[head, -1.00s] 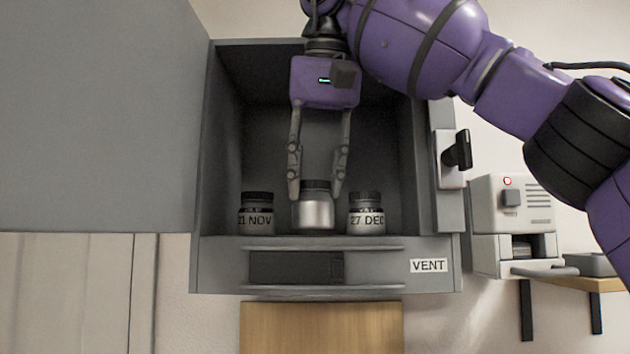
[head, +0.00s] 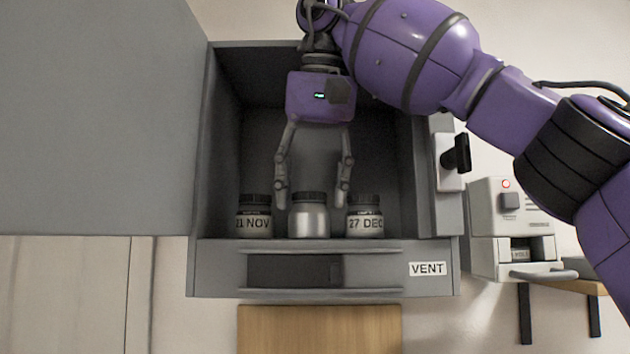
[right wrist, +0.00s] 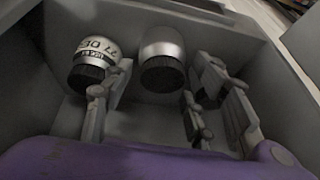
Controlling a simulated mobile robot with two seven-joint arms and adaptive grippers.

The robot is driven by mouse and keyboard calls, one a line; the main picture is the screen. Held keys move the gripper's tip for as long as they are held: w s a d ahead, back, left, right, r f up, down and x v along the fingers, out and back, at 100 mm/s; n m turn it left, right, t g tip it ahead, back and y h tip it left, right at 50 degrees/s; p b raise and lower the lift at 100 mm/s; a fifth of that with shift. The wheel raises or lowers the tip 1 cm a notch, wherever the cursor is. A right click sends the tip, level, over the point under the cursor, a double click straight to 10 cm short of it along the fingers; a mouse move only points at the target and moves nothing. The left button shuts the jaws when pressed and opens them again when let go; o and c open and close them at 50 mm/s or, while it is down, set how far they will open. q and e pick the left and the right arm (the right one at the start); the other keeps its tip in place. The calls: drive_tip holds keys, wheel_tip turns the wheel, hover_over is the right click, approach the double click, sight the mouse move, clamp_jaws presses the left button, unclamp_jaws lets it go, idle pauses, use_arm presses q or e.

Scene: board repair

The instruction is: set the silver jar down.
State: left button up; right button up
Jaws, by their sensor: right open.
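The silver jar (head: 309,218) with a dark lid stands upright on the floor of the grey cabinet, between two labelled jars. It also shows in the right wrist view (right wrist: 162,50). My right gripper (head: 312,203) is open, with one finger on each side of the jar and a visible gap on each side in the head view. The fingers point down from above the jar. The "21 NOV" jar (head: 254,217) stands to its left and the "27 DEC" jar (head: 365,217) to its right. My left gripper is not in view.
The cabinet (head: 222,262) has a "VENT" label (head: 427,269) on its lower front and a wide grey door panel (head: 95,120) open at left. Its walls enclose my gripper closely. A white machine (head: 512,225) stands on a shelf at right. A wooden surface (head: 320,330) lies below.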

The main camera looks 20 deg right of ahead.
sight(315, 211)
drive_tip(key=shift+s+r, duration=0.15)
drive_tip(key=shift+r, duration=0.4)
drive_tip(key=v, duration=0.4)
drive_tip(key=s, duration=1.2)
drive_tip(key=shift+a, duration=0.3)
